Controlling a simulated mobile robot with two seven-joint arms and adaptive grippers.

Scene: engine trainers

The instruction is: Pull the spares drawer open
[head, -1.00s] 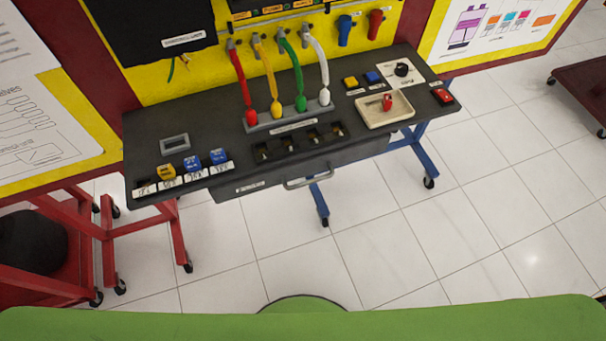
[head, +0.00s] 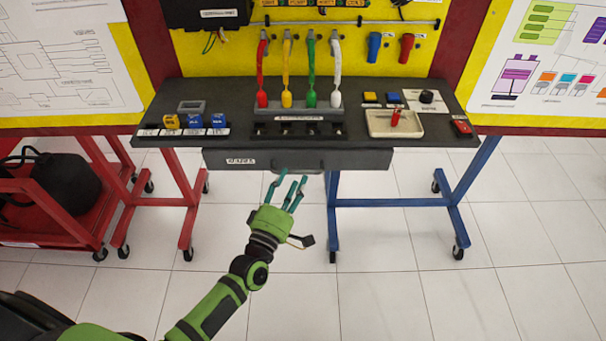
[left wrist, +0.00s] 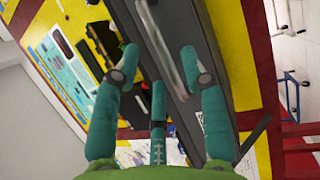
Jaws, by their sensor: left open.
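The spares drawer (head: 350,159) is a dark grey front under the bench top, with a white label at its left. It looks closed under the bench edge. Its handle (head: 310,171) is a pale bar low on the front, partly behind my fingertips. My left gripper (head: 284,184), green with teal fingers, reaches up from below with its fingers spread, right at the handle. In the left wrist view the pale handle bar (left wrist: 166,48) runs between the open fingers (left wrist: 160,72). I cannot tell whether they touch it. My right gripper is out of view.
The dark bench top (head: 370,97) carries colored connectors, labelled blocks and a beige tray (head: 408,124). A red cart (head: 45,215) with a black bag stands at the left. Blue bench legs (head: 455,195) stand at the right. The tiled floor before the bench is clear.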

